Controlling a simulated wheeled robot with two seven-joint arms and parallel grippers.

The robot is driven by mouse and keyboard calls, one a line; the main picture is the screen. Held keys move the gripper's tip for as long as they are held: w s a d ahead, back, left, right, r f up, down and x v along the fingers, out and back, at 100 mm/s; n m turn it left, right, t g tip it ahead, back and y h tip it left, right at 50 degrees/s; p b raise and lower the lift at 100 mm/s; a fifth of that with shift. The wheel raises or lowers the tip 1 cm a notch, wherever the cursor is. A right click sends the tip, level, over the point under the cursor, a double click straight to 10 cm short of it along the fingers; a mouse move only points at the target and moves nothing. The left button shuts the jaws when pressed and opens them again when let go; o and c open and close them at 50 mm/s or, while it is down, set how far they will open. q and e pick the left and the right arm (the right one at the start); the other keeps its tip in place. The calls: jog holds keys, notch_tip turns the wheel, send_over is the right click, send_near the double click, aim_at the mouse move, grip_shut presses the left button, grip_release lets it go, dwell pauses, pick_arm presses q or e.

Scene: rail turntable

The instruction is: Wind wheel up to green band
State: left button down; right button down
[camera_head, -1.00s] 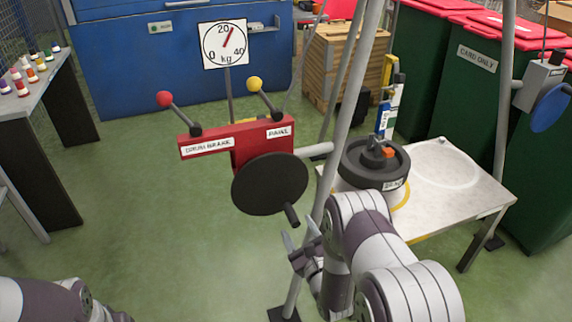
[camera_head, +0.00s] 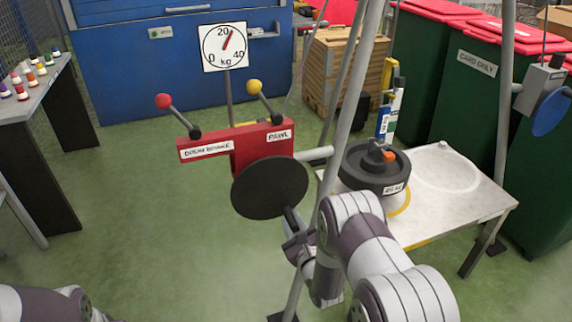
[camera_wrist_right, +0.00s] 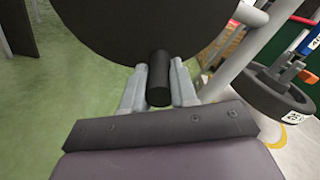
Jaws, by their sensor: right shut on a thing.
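The black wheel (camera_head: 269,187) is mounted on a red winch housing (camera_head: 250,148) with levers labelled DRUM BRAKE and PAWL. My right gripper (camera_head: 293,222) is at the wheel's lower right edge. In the right wrist view its fingers are shut on the dark crank handle (camera_wrist_right: 159,78), one on each side. A dial (camera_head: 224,46) marked 0, 20, 40 kg stands behind, its red needle just right of 20. I can make out no green band on it. My left arm shows only at the lower left corner; its gripper is out of view.
A metal table (camera_head: 465,190) at right carries a dark weight with a 25 label (camera_head: 372,165), beside tripod legs (camera_head: 343,120). Green bins (camera_head: 465,100) stand behind it. A bench with small coloured items (camera_head: 25,95) is at left. The green floor between is clear.

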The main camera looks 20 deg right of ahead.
jog(key=shift+a+f+m, duration=0.3)
jog(key=shift+a+m, duration=0.35)
jog(key=shift+m, duration=0.25)
jog(key=shift+a+f+m, duration=0.25)
jog(key=shift+a+m, duration=0.4)
jog(key=shift+m, duration=0.25)
jog(key=shift+a, duration=0.15)
jog(key=shift+a, duration=1.3)
jog(key=shift+a+r, duration=0.1)
jog(key=shift+r, duration=0.05)
jog(key=shift+w+a+r, duration=0.1)
jog(key=shift+a+r, duration=0.1)
jog(key=shift+a, duration=0.15)
jog(key=shift+a+r, duration=0.25)
jog(key=shift+a, duration=0.6)
